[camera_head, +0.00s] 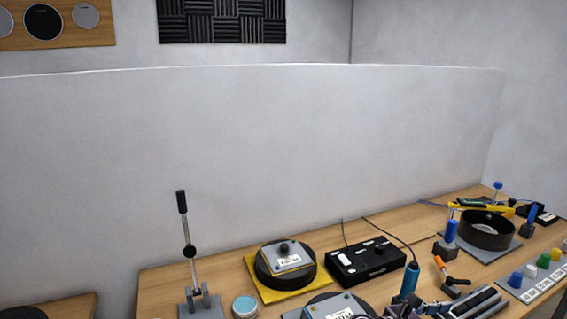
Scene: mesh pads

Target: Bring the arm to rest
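My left gripper is not in view.
The wooden bench (160,280) holds an upright lever (187,245), a round black unit (285,268) on a yellow pad, a black control box (366,262), a dark ring (487,231) and several coloured knobs (530,271). A pale partition (250,150) stands behind.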

